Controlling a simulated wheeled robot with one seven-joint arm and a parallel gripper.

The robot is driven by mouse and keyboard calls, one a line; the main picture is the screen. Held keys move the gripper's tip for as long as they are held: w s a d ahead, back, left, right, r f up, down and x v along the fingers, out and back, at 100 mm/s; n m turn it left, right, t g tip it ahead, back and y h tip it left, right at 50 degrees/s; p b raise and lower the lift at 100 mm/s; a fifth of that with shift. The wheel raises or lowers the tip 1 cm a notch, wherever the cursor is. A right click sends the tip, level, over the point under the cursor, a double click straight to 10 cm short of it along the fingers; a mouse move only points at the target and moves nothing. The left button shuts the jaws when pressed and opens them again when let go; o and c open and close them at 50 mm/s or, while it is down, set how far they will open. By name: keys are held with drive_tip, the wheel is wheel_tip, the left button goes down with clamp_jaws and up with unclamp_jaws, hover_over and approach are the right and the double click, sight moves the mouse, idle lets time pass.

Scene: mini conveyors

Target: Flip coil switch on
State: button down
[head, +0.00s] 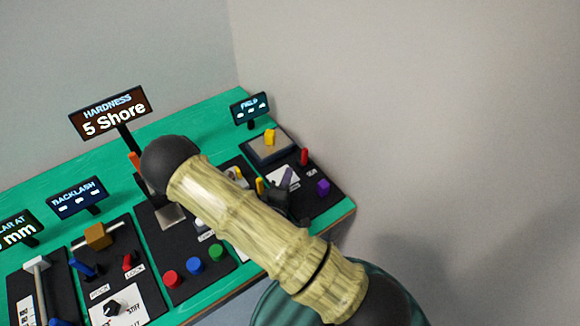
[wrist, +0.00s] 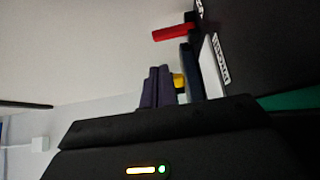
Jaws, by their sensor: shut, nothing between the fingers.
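A red switch lever (head: 304,156) stands on the dark panel at the far right of the bench, below the FIELD display (head: 249,109). A small label beside it is too small to read, so I cannot confirm it is the coil switch. A red lever (wrist: 173,32) also sticks out from a dark panel in the wrist view, above the fingertips. My gripper (head: 288,177) is over the right panel, below and left of the red lever. In the wrist view my gripper (wrist: 158,72) is shut and empty, apart from the red lever.
A yellow block (head: 270,137) sits on a grey plate at the panel's back. A yellow piece (wrist: 179,80) shows close beside the fingers. Red, blue and green buttons stand on the middle panel. My arm hides part of the bench.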

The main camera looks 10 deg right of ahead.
sight(303, 152)
drive_tip(key=p+x, duration=0.2)
drive_tip(key=x, duration=0.7)
drive_tip(key=shift+s+d+f+b, duration=0.15)
drive_tip(key=shift+s+f+b, duration=0.1)
drive_tip(key=shift+s+b, duration=0.2)
drive_tip(key=shift+s+d, duration=0.15)
drive_tip(key=shift+s, duration=0.3)
drive_tip(key=shift+s+d+r, duration=0.15)
drive_tip(key=shift+s+d, duration=0.05)
drive_tip(key=shift+s, duration=0.05)
drive_tip(key=shift+w, duration=0.1)
drive_tip(key=shift+a, duration=0.15)
